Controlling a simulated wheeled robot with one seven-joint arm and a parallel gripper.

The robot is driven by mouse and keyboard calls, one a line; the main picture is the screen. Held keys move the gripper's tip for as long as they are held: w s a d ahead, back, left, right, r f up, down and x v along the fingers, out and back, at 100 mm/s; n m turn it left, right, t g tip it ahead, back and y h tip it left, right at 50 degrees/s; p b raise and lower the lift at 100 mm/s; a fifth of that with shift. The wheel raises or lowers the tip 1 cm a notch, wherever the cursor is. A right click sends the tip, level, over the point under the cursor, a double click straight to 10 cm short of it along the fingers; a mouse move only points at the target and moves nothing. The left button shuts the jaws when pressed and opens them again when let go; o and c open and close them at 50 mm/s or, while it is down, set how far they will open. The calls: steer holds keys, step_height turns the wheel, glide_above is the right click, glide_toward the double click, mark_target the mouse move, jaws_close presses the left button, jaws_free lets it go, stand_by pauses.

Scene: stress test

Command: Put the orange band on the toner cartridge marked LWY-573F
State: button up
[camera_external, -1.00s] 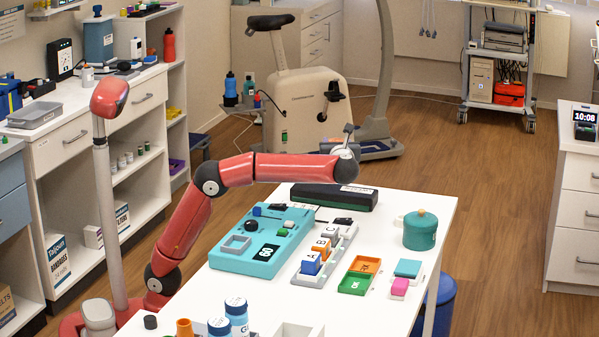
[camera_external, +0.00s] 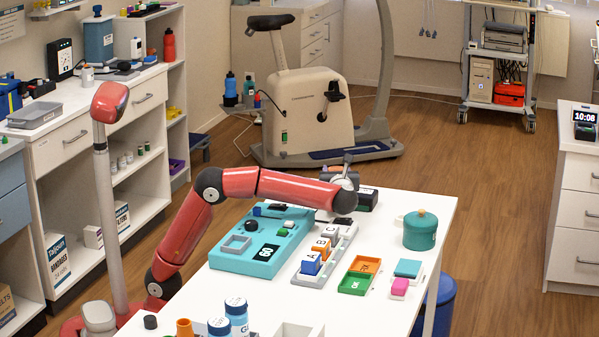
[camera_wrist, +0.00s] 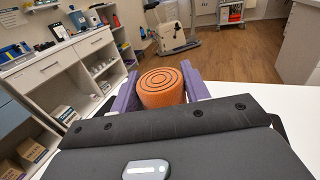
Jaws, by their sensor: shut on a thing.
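My gripper (camera_wrist: 160,92) has purple fingers and is shut on the orange band, a round orange roll (camera_wrist: 161,86) with dark rings on its end. In the external view the gripper (camera_external: 331,173) is above the far side of the white table, partly behind my wrist. A long dark box (camera_external: 368,199) lies at the table's far edge, mostly hidden behind my arm. It may be the toner cartridge. I cannot read any LWY-573F mark, and no cartridge can be made out in the wrist view.
The table (camera_external: 420,275) holds a teal panel (camera_external: 228,262), a rack of lettered blocks (camera_external: 340,250), an orange-and-green tray (camera_external: 353,285), a teal pot (camera_external: 420,231) and bottles (camera_external: 237,318). An exercise bike (camera_external: 300,105) stands beyond the table.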

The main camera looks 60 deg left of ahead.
steer(key=o, duration=1)
steer(key=shift+d+r, duration=0.1)
steer(key=shift+d, duration=0.1)
steer(key=v, duration=0.4)
steer(key=shift+s+d, duration=0.2)
steer(key=shift+d, duration=0.15)
step_height(320, 180, up, 7)
steer(key=p, duration=0.1)
steer(key=shift+p, duration=0.3)
